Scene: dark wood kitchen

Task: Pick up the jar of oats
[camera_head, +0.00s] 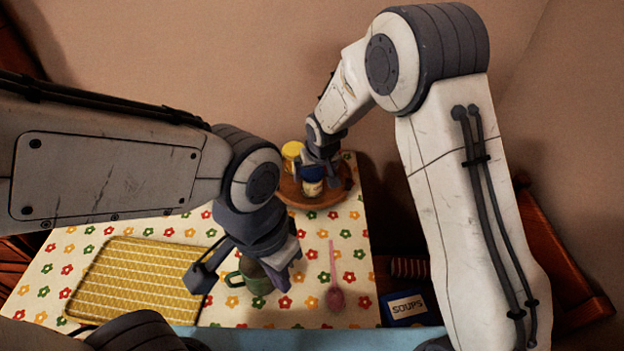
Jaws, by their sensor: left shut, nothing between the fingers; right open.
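Two small jars stand on a round wooden tray (300,201) at the back of the table. One has a yellow lid (291,149). The other, with a dark blue top and pale label (312,188), is nearer and partly hidden by my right gripper. The labels are too small to read, so I cannot tell which holds oats. My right gripper (318,181) is open and down at the nearer jar, its fingers overlapping the jar's top; contact is unclear. My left gripper (238,277) is shut and empty, low over the front of the table by a green mug (250,278).
The table has a flowered cloth (210,314). A yellow woven mat (130,280) lies at the left. A pink spoon (335,296) lies right of the mug. A box marked SOUPS (407,306) sits beyond the table's right edge. A wall stands close behind the tray.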

